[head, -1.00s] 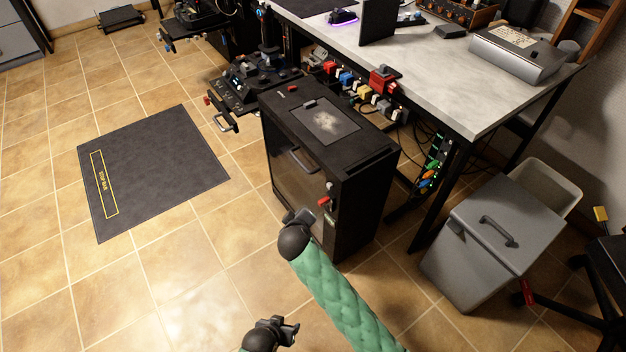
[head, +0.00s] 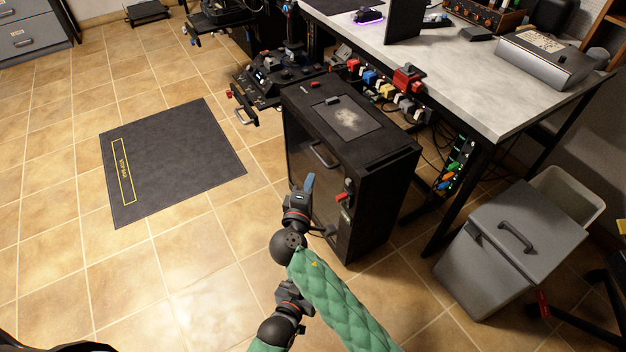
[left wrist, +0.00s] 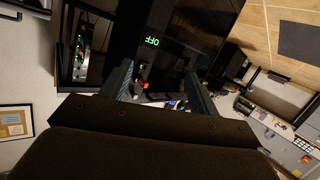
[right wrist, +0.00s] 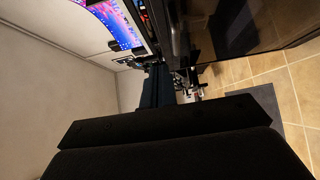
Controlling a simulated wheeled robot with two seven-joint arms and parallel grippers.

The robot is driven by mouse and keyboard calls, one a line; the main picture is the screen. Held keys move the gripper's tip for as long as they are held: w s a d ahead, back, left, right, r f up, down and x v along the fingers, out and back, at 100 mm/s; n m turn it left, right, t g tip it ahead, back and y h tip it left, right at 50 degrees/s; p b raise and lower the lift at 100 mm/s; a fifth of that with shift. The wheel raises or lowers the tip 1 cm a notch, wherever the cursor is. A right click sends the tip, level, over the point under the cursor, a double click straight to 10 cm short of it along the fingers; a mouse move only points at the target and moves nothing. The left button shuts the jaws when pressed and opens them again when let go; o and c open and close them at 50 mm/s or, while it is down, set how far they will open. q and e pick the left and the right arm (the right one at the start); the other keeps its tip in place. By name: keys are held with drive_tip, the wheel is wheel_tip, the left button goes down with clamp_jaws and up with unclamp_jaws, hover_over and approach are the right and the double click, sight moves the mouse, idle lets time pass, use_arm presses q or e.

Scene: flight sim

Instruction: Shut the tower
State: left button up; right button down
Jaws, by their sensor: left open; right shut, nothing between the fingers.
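The black tower (head: 385,185) stands on the floor beside the desk. Its dark glassy side panel (head: 303,165) has a bar handle (head: 322,154), and a red-tipped switch (head: 344,197) sits near its front edge. I cannot tell whether the panel is ajar. My right gripper (head: 309,183) is shut and empty in front of the panel; its fingers show in the right wrist view (right wrist: 155,88). My left gripper (head: 306,300) is lower, nearer me. In the left wrist view its open fingers (left wrist: 160,88) frame a red-tipped part (left wrist: 143,84), below a green OFF readout (left wrist: 152,41).
The desk (head: 480,80) with cables and coloured plugs stands behind the tower. A grey lidded bin (head: 490,265) is to the right. A dark floor mat (head: 170,160) lies to the left; the tiles between it and the tower are clear.

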approach(332, 147)
drive_tip(key=w+a, duration=0.2)
drive_tip(key=w, duration=0.1)
drive_tip(key=shift+w+d+f, duration=0.1)
drive_tip(key=shift+w+d, duration=0.95)
drive_tip(key=shift+w, duration=0.1)
use_arm(q)
drive_tip(key=shift+w+r+t, duration=0.25)
drive_tip(key=shift+r, duration=0.35)
drive_tip(key=shift+w+r+t, duration=0.2)
drive_tip(key=shift+r+t, duration=0.05)
drive_tip(key=shift+r, duration=0.35)
use_arm(e)
drive_tip(key=shift+w+d, duration=0.3)
drive_tip(key=shift+d, duration=0.05)
